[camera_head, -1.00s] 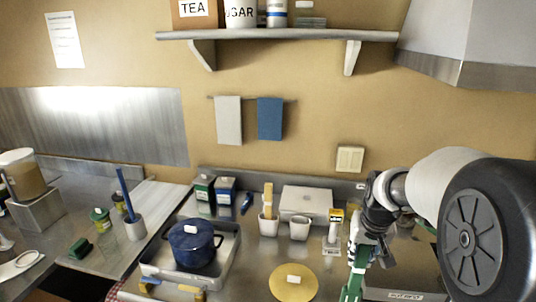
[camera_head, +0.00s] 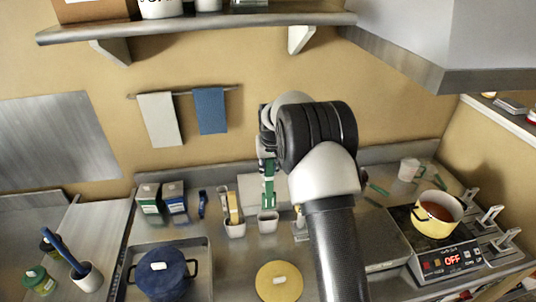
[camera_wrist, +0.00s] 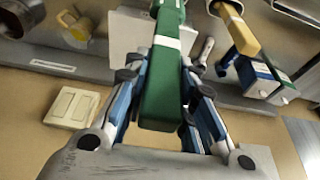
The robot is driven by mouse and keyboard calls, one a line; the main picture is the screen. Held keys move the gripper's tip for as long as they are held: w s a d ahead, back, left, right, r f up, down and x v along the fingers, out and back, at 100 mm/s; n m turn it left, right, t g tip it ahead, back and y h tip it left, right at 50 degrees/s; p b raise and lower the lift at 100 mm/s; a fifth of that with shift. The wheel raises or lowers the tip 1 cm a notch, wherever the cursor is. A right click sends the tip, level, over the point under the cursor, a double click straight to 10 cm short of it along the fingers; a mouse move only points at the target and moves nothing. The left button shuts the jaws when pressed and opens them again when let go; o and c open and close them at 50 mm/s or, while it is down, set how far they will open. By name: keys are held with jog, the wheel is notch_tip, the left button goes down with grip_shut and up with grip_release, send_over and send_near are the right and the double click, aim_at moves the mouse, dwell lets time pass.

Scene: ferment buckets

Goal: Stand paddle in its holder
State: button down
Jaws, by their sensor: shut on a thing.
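The green paddle (camera_head: 269,192), with a white band, hangs upright from my gripper (camera_head: 267,166). In the wrist view the paddle (camera_wrist: 162,92) sits between the two blue-padded fingers of my gripper (camera_wrist: 163,88), which are shut on it. In the head view its lower end meets the rim of a white cup holder (camera_head: 268,224). I cannot tell whether the tip is inside or just above or behind it. Another white cup holder (camera_head: 235,230) to the left holds a yellow paddle (camera_head: 233,207), also seen in the wrist view (camera_wrist: 239,36).
A pale box (camera_head: 250,182) stands behind the cups. Green (camera_head: 149,199) and blue (camera_head: 174,197) boxes stand left. A blue pot (camera_head: 161,272) sits in a tray, with a yellow disc (camera_head: 279,281) in front. A yellow pot (camera_head: 437,213) stands on the burner at right.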

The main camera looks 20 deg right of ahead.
aim_at(269, 181)
jog(key=shift+w+a+f, duration=0.1)
jog(key=shift+w+f, duration=0.15)
jog(key=shift+w, duration=0.1)
jog(key=shift+f+b, duration=4.2)
jog(key=shift+f, duration=2.85)
jog(key=c, duration=1.2)
grip_release()
jog(key=shift+c, duration=0.2)
jog(key=v, duration=1.2)
